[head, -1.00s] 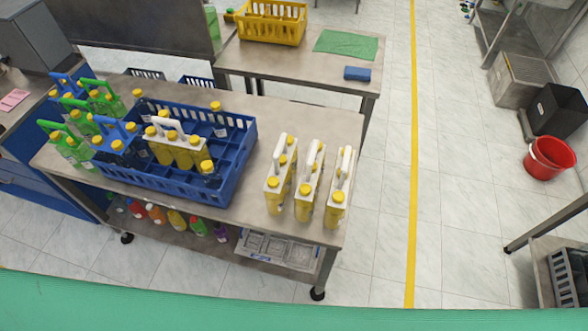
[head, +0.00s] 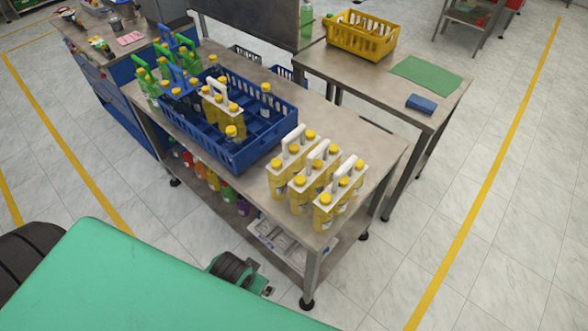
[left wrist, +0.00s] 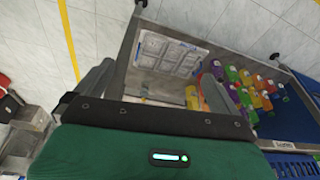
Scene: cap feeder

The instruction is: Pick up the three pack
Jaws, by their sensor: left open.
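Three packs of yellow-capped yellow bottles with white carry handles stand side by side at the near right end of the steel table: a left pack (head: 277,186), a middle pack (head: 299,203) and a right pack (head: 323,219). Another yellow pack (head: 209,112) with a white handle stands in the blue crate (head: 240,160). My left gripper (left wrist: 160,73) shows in the left wrist view, its two fingers wide apart with nothing held between them. That view looks down past the table's lower shelf.
Green-bottle packs (head: 146,88) stand at the table's far left end. The lower shelf holds a white tray (left wrist: 170,53) and coloured bottles (left wrist: 245,90). A second table (head: 345,72) behind carries a yellow crate (head: 360,42). Floor right of the tables is clear.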

